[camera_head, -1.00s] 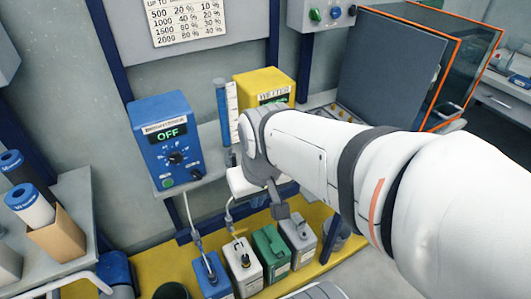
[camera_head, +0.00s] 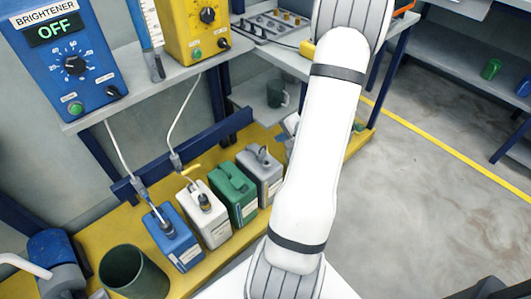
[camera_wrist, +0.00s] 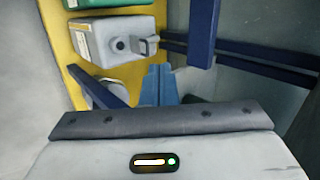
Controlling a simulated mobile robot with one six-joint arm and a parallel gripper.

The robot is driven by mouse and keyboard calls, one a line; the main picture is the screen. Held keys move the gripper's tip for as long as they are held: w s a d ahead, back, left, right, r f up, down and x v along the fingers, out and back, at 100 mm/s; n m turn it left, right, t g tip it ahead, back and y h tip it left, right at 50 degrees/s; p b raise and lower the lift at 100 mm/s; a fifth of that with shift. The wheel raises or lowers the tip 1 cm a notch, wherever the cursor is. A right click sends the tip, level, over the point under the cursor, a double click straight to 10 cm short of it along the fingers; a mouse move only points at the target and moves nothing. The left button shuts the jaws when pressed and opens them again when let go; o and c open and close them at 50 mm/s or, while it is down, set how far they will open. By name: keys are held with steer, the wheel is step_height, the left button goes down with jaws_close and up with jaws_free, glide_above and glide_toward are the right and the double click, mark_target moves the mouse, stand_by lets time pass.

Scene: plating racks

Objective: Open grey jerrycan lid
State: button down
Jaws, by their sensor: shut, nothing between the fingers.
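The grey jerrycan (camera_head: 262,178) stands at the right end of a row on the yellow platform, partly beside my arm. It also shows at the upper left of the wrist view (camera_wrist: 98,40). There its top shows a round dark mouth, and a grey lid (camera_wrist: 148,45) lies to the right of it, seeming swung away from the mouth. My gripper (camera_wrist: 158,72) is shut and empty, its blue fingers together just below the lid in the wrist view, apparently apart from it. My gripper is hidden behind my arm in the head view.
A dark green bin (camera_head: 133,272) is at lower left. Blue rails cross near my gripper. The floor at right is clear.

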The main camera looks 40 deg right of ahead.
step_height(320, 180, down, 3)
steer(key=s+d+m, duration=0.1)
steer(key=d, duration=0.1)
steer(key=b, duration=0.4)
glide_above(262, 153)
steer(key=s, duration=0.2)
step_height(262, 153, down, 10)
steer(key=shift+s+d+r+h, duration=0.15)
steer(key=shift+d+h, duration=0.15)
steer(key=shift+d, duration=0.15)
